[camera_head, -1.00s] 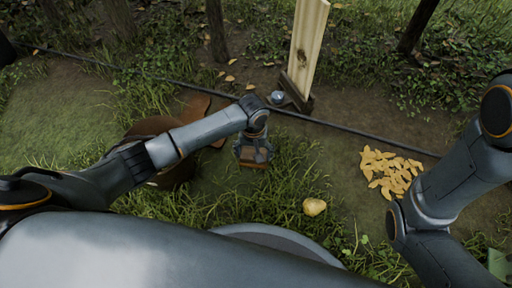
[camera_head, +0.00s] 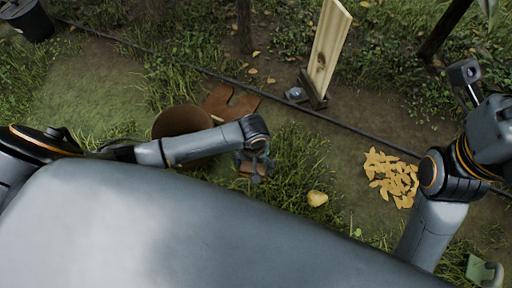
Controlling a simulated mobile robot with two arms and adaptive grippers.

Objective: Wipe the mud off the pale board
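The pale board (camera_head: 327,50) stands upright and slightly tilted in a dark base at the top, right of centre. A small dark patch shows on its face; I cannot tell mud from a knot. My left gripper (camera_head: 254,168) points down over the grass, below and left of the board and apart from it. A brown block (camera_head: 247,165) shows between its fingers and appears held; the arm partly hides it. My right gripper (camera_head: 468,82) is at the right edge, raised, away from the board; its finger opening is unclear.
A silver round object (camera_head: 296,93) sits beside the board's base. A dark hose (camera_head: 358,130) crosses the ground before it. A black bucket (camera_head: 28,20) stands top left.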

